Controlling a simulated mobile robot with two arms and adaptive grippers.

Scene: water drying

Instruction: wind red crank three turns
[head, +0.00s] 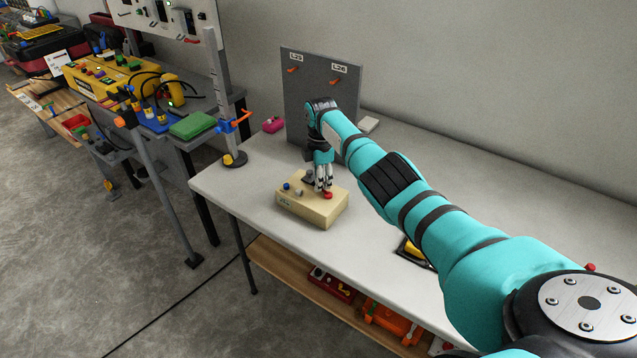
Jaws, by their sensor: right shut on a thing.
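A beige box (301,209) sits on the white table, with a blue knob (287,186) and a pale knob (299,192) on its top. The red crank (328,195) shows as a small red part at the right of the box top, mostly hidden by my fingers. My right gripper (325,188) points down over the box and is shut on the red crank. My left gripper is not in view.
A grey upright panel (293,95) with small orange hooks stands behind the box. A pink object (273,125) lies near the panel. The table left of the box is clear.

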